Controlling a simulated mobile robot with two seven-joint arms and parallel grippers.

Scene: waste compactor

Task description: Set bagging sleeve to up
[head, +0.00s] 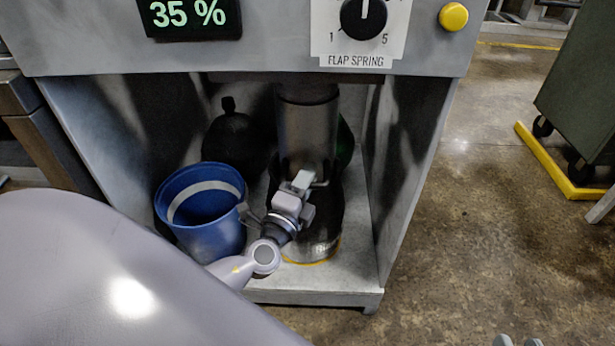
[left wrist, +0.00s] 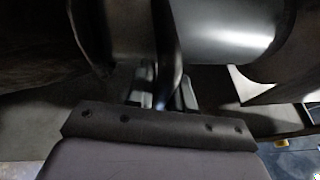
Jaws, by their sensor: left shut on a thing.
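The bagging sleeve appears to be the grey metal cylinder (head: 308,125) hanging upright under the machine's top in the head view. A metal cylinder also shows in the left wrist view (left wrist: 225,30). My left gripper (head: 302,180) is in front of the sleeve's lower end. It is shut on a dark, narrow curved part, probably the sleeve's handle (left wrist: 168,55), which runs between the fingers in the left wrist view. The fingers partly hide the held part. At the head view's bottom edge, two small grey tips, probably my right gripper (head: 516,341), barely show.
A blue bucket (head: 205,228) and a dark bag (head: 235,140) stand left in the open cabinet. A black bag-like body (head: 325,225) with a yellow lower rim stands below the sleeve. Cabinet walls (head: 410,140) enclose both sides.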

